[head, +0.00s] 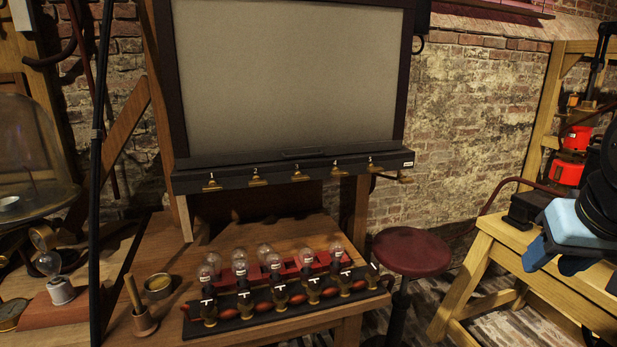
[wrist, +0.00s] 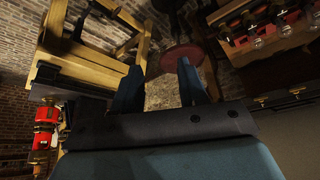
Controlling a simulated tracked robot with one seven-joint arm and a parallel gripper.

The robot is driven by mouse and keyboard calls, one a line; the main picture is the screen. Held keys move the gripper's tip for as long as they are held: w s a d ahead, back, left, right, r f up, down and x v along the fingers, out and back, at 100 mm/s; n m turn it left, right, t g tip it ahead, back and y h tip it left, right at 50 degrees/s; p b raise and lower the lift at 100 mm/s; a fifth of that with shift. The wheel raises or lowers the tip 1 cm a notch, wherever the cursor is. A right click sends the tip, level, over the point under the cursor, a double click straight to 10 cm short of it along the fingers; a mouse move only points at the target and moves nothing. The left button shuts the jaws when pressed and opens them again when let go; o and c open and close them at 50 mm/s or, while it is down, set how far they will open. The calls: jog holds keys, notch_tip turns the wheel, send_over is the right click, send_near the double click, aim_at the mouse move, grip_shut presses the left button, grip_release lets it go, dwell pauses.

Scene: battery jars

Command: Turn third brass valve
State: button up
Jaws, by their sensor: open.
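Numbered brass fittings hang along the dark ledge (head: 290,172) under the big screen, marked 1 to 5 from left to right. The third brass fitting (head: 300,176) sits under the number 3, near the ledge's middle. Below, a dark rack (head: 200,330) carries several brass valves with pale T-shaped marks, in front of glass bulbs; its third valve from the left is here (head: 280,297). My gripper (wrist: 158,72) is open and empty in the wrist view, fingers apart, touching nothing I can see. The rack (wrist: 283,42) and some brass fittings (wrist: 297,91) show upside down at right.
A red round stool (head: 411,251) stands right of the bench. A yellow wooden table (head: 485,245) with red lanterns (head: 570,155) behind is at right. A glass dome (head: 30,150), a small cup (head: 158,286) and a wooden pestle (head: 138,305) are at left.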

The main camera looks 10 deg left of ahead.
jog(key=shift+o, duration=0.6)
jog(key=shift+w, duration=0.1)
jog(key=shift+o, duration=0.9)
jog(key=shift+w+a, duration=0.1)
jog(key=shift+w, duration=0.25)
jog(key=o, duration=0.4)
jog(key=w+a, duration=0.2)
jog(key=w, duration=0.1)
jog(key=w+a+n+t+y, duration=0.1)
jog(key=w, duration=0.3)
jog(key=w+a+t+y, duration=0.1)
jog(key=w+a, duration=0.1)
jog(key=w, duration=0.1)
jog(key=shift+w+a+f, duration=0.2)
jog(key=shift+w+a, duration=0.05)
jog(key=shift+a, duration=0.05)
jog(key=n+t+y, duration=0.5)
jog(key=t+y, duration=0.2)
jog(key=t, duration=0.1)
send_near(302, 178)
jog(key=x, duration=1.1)
jog(key=shift+w+a, duration=0.15)
